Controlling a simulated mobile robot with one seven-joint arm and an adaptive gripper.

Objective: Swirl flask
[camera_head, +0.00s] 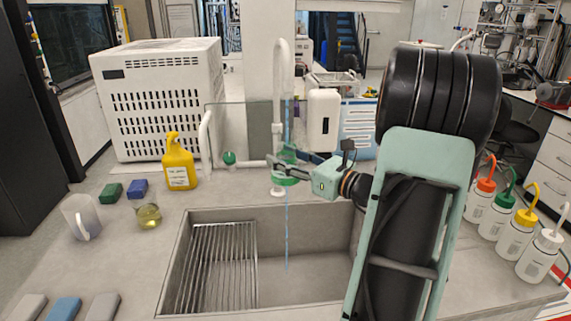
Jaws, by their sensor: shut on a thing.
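My gripper (280,168) reaches in from the right at the height of the tap, over the back edge of the sink. It is shut on a small vessel with green in it, which looks like the flask (286,181). The fingers and the tap partly cover the flask, so its outline and tilt are hard to tell. A thin blue vertical line (287,235) runs past the gripper down into the sink.
The sink (310,210) has a drying rack (220,262) on its left. A white tap (281,90) stands close to my gripper. A yellow bottle (179,165), a beaker (148,216) and a jug (81,218) stand left. Several wash bottles (515,235) stand right.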

